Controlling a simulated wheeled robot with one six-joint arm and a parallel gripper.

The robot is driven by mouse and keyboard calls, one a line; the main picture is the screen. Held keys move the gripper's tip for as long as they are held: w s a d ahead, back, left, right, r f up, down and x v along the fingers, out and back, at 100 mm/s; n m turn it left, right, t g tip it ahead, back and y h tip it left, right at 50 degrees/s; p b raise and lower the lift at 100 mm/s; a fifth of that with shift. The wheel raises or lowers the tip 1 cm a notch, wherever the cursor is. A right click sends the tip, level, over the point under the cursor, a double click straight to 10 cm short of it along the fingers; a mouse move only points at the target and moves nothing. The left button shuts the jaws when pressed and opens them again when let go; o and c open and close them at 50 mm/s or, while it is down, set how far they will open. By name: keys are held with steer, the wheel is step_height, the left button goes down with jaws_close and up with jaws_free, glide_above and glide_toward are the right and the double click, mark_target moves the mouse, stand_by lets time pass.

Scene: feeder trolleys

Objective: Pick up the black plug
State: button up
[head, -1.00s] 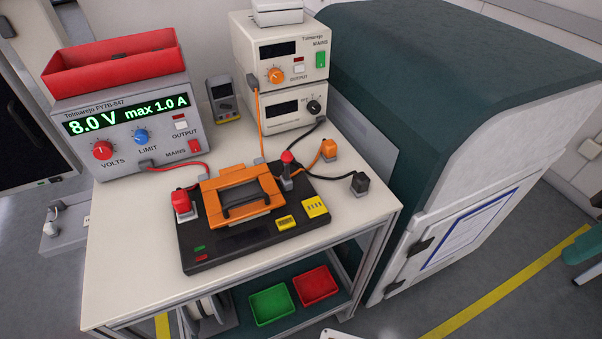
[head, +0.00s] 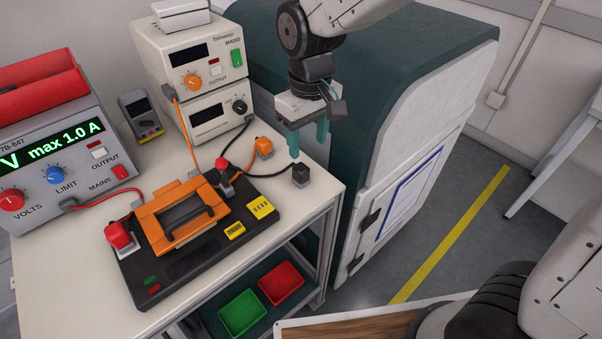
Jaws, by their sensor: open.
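The black plug (head: 301,175) stands on the white trolley top near its right edge, with a black cable (head: 262,172) running left and back to the lower bench unit. My gripper (head: 308,143) hangs from the top of the head view with its two teal fingers pointing down. It is open and empty. In the picture its fingertips are just above the black plug and apart from it. The exact height gap is hard to tell from this view.
An orange plug (head: 263,147) stands close behind and left of the black plug. A black fixture board (head: 180,268) with an orange clamp (head: 182,214) fills the front. A dark green cabinet (head: 400,50) stands right of the trolley. Bench units (head: 195,80) stand behind.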

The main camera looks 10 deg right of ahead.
mark_target(301, 167)
steer(key=shift+w+a+f, duration=0.2)
steer(key=shift+a+f, duration=0.55)
steer(key=shift+f, duration=0.1)
step_height(301, 167, down, 7)
steer(key=shift+d+f, duration=0.1)
steer(key=shift+c, duration=0.3)
steer(key=c, duration=1)
